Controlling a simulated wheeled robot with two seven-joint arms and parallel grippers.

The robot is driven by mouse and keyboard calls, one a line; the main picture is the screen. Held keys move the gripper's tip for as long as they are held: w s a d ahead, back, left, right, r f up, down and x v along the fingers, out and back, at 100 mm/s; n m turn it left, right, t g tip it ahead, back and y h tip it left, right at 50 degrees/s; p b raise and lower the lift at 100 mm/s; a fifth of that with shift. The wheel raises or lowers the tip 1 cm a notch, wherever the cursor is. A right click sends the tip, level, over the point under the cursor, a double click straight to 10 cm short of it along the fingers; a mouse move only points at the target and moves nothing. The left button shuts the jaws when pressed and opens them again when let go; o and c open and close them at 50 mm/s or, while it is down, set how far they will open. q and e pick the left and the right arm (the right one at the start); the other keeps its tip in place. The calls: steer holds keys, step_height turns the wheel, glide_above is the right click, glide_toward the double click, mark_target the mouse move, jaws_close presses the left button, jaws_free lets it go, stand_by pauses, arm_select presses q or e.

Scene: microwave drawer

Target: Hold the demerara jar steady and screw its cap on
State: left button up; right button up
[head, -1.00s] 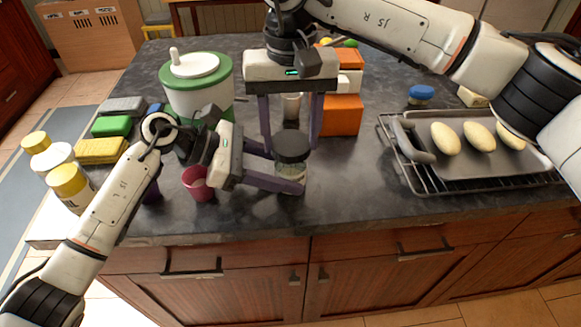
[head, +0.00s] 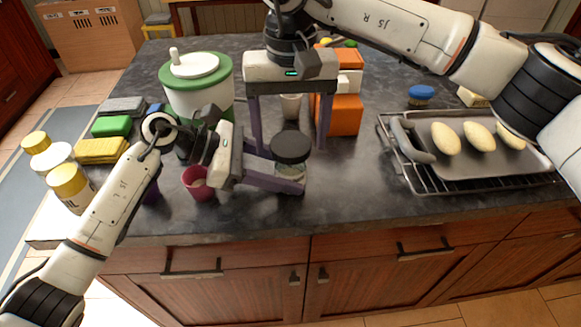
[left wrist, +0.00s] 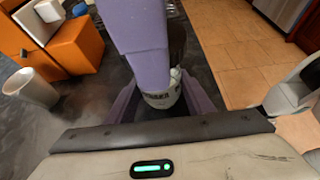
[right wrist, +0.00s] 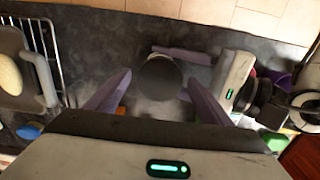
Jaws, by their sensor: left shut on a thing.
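The demerara jar (head: 291,169) stands near the counter's front edge with its dark cap (head: 290,147) sitting on top. Whether the cap is fully tight I cannot tell. My left gripper (head: 292,183) is shut on the jar body from the left side; in the left wrist view the jar (left wrist: 160,99) is between its fingers. My right gripper (head: 290,146) points down over the jar, open, with a finger apart from the cap on each side. The right wrist view shows the round cap (right wrist: 160,77) between those fingers. A right-gripper finger hides part of the jar in the left wrist view.
A magenta cup (head: 197,184) stands just left of the left gripper. Behind are a green-and-white canister (head: 198,93), a pale cup (head: 291,106) and orange boxes (head: 340,115). A tray with oval pieces (head: 470,160) lies right, with clear counter between.

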steer(key=c, duration=1.3)
steer(key=shift+o, duration=0.2)
steer(key=m, duration=0.4)
steer(key=shift+m, duration=0.3)
steer(key=m, duration=0.4)
steer(key=shift+m, duration=0.3)
steer(key=m, duration=0.4)
steer(key=shift+m, duration=0.3)
steer(key=m, duration=0.4)
steer(key=shift+d+m, duration=0.1)
steer(key=shift+m, duration=0.2)
steer(key=o, duration=1.1)
